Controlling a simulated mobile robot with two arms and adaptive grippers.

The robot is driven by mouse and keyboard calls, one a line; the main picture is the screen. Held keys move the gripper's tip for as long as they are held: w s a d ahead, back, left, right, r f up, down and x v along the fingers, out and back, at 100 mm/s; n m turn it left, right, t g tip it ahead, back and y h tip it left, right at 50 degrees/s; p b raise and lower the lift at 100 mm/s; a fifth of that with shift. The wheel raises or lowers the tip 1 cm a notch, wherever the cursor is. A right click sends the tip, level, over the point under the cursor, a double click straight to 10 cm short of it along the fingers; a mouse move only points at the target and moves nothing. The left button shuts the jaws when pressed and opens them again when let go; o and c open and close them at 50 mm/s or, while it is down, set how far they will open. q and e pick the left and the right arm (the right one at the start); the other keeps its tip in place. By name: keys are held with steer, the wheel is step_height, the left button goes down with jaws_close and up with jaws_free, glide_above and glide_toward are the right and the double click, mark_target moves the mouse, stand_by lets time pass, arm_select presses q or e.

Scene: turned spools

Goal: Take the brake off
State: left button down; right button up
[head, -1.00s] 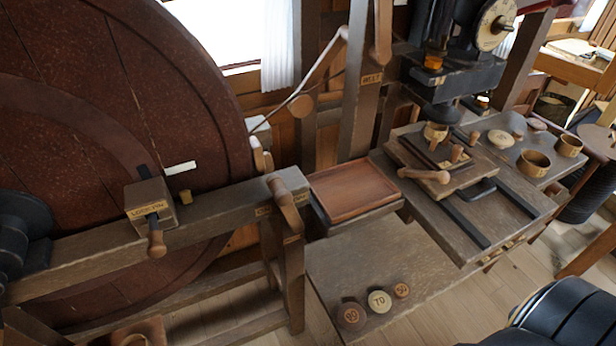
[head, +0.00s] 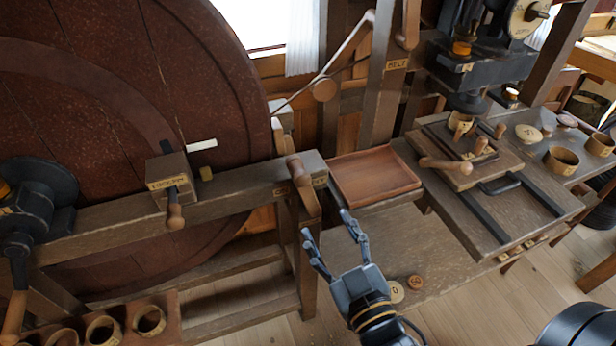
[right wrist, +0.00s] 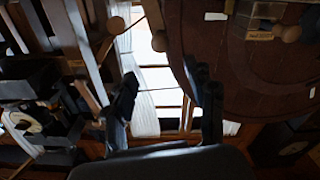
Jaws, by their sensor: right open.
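A wooden lever handle (head: 300,172) stands tilted on the post at the right end of the wheel's beam; the small label beside it is too small to read. The large dark red wheel (head: 90,100) fills the left. A pale block (head: 279,130) sits close to the wheel's rim; I cannot tell whether it touches. My right gripper (head: 326,222) is open and empty, below and right of the handle and apart from it. In the right wrist view its spread fingers (right wrist: 164,88) have window and wheel rim behind them. My left gripper is out of view.
A lock pin block (head: 172,180) with a wooden knob sits on the beam. A wooden tray (head: 374,175) lies right of the post. The bench (head: 490,215) at right carries a press and several small pots. A rack of cups (head: 110,325) stands at lower left.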

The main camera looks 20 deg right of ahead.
mark_target(304, 183)
steer(key=w+p, duration=0.1)
steer(key=w, duration=0.3)
steer(key=w+p, duration=0.1)
steer(key=w, duration=0.3)
steer(key=w+p, duration=0.2)
steer(key=w, duration=0.2)
steer(key=shift+w+a, duration=0.2)
steer(key=shift+a, duration=0.05)
steer(key=shift+w, duration=0.65)
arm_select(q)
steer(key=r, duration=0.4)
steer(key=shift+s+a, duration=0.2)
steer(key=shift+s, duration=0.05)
arm_select(e)
jaws_close()
